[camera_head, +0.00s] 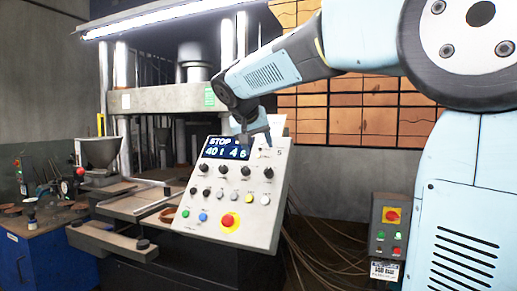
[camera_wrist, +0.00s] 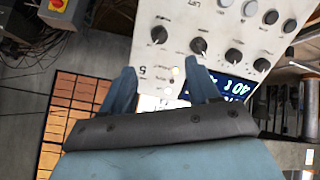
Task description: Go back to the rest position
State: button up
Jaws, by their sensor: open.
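My gripper (camera_head: 254,136) is in front of the upper part of a tilted light-grey control panel (camera_head: 240,215). In the wrist view my gripper (camera_wrist: 163,88) shows two blue fingers spread apart with nothing between them. The panel (camera_wrist: 215,25) lies beyond the fingertips, upside down in that view. Its blue display (camera_head: 226,148) reads STOP with digits below, partly hidden by my gripper. The panel carries several black knobs (camera_head: 268,172), coloured buttons and a red button on yellow (camera_head: 229,221). I cannot tell whether the fingers touch the panel.
A large press (camera_head: 165,99) stands behind the panel. A metal hopper (camera_head: 99,152) and a blue cabinet (camera_head: 45,255) are at the left. A small control box (camera_head: 390,228) stands at the right, with loose cables (camera_head: 325,250) beside it. Wooden-looking tiles (camera_head: 360,120) cover part of the back wall.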

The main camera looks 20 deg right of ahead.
jog(key=s+d+f+y, duration=0.1)
jog(key=s+f, duration=0.5)
jog(key=s, duration=0.3)
jog(key=s+d+f+n+g+y, duration=0.1)
jog(key=s+f+y, duration=0.1)
jog(key=s+f, duration=0.5)
jog(key=s+d+f+n+y, duration=0.1)
jog(key=s+f, duration=0.5)
jog(key=s, duration=0.7)
jog(key=shift+d+f+g+y, duration=0.25)
jog(key=shift+d+g+y, duration=0.15)
jog(key=shift+d+y, duration=0.2)
